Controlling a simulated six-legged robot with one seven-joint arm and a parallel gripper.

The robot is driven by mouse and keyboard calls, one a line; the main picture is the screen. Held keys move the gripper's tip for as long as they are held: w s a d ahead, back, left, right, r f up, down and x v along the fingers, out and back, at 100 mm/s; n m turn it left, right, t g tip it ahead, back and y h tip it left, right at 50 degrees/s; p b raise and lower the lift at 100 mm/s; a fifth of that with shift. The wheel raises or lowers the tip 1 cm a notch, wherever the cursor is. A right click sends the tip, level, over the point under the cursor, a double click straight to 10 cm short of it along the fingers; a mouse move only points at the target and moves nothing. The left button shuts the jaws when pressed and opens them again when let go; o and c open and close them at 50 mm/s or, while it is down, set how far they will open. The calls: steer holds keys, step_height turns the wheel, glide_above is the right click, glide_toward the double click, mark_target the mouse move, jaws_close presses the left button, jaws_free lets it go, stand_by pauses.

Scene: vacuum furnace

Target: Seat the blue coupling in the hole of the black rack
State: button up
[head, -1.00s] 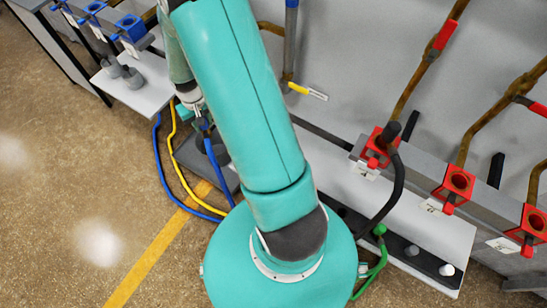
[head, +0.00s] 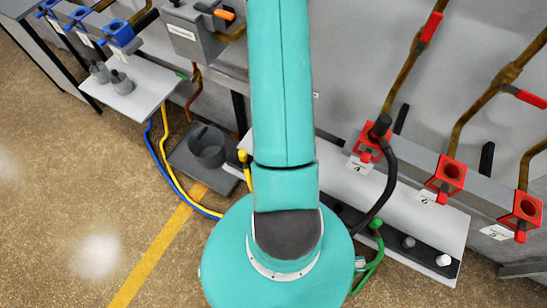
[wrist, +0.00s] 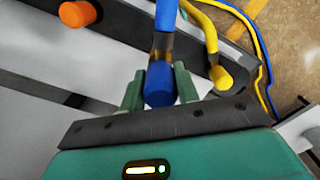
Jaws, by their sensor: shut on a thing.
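The blue coupling (wrist: 158,85) is held between my gripper's two green fingers (wrist: 159,88) in the wrist view. Its blue hose runs up out of the picture. In the head view my arm hides the gripper and the blue coupling. The black rack (head: 424,259) is a dark strip on the front of the pale shelf, running from behind my arm to the lower right. A green coupling (head: 376,223), a grey one (head: 408,242) and a white one (head: 443,260) stand along it. Which hole is free is unclear.
A yellow coupling (wrist: 220,77) is close right of the blue one, and an orange one (wrist: 77,13) is at upper left. Red square sockets (head: 450,174) line the wall bench, one with a black hose (head: 388,180). A grey tray with a round cup (head: 207,146) lies left.

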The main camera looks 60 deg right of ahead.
steer(key=shift+f, duration=4.9)
steer(key=shift+f, duration=0.3)
steer(key=o, duration=1.2)
steer(key=shift+o, duration=0.2)
step_height(320, 180, up, 14)
steer(key=shift+f, duration=0.1)
